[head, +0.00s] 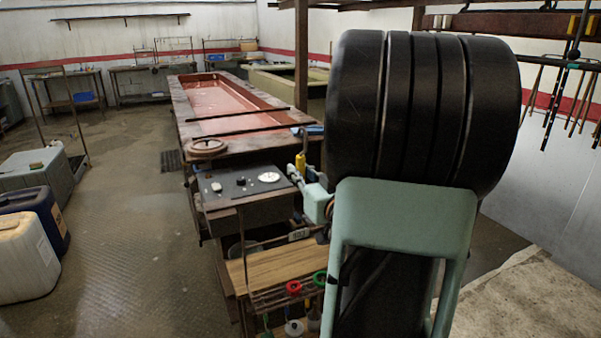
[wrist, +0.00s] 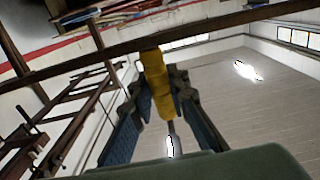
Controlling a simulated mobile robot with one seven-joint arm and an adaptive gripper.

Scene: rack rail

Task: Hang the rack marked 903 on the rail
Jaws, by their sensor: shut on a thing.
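In the wrist view, my gripper (wrist: 158,105) is shut on a yellow part (wrist: 153,65), apparently the grip of a rack. A brown rail (head: 540,25) runs at the upper right, with yellow-topped pieces and dark rods hanging there.
A long bench with a red basin (head: 215,100) stands left of my arm. A white canister (head: 25,258) stands at the far left. The floor (head: 135,220) between is clear.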

